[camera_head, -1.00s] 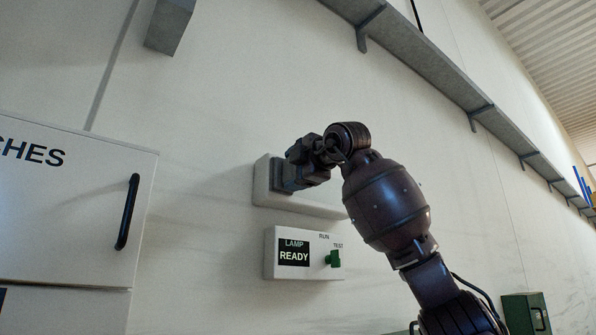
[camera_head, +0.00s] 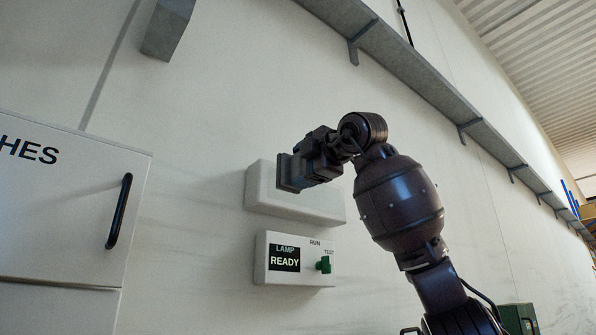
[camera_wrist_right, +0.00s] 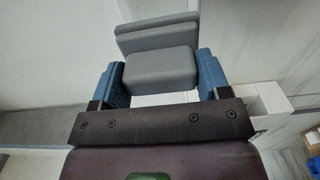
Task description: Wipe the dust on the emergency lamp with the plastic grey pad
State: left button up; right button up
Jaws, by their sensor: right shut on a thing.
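The emergency lamp (camera_head: 268,199) is a white box on the wall in the middle of the head view, above the LAMP READY panel. My right gripper (camera_head: 306,168) is in front of its upper middle part and hides some of it. The right gripper is shut on the plastic grey pad (camera_head: 287,173), whose face is turned toward the lamp. The pad (camera_wrist_right: 161,68) shows between the blue fingers in the right wrist view. I cannot tell whether it touches the lamp. No dust can be made out. My left gripper is not in view.
The white panel (camera_head: 264,276) with a green switch (camera_head: 323,264) is just below the lamp. A white cabinet (camera_head: 60,215) with a black handle (camera_head: 119,212) is at the left. A grey shelf (camera_head: 425,92) runs along the wall at upper right.

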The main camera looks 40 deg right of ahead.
dwell(0.3)
jog(key=s, duration=0.3)
jog(key=shift+a, duration=0.2)
jog(key=shift+w, duration=0.1)
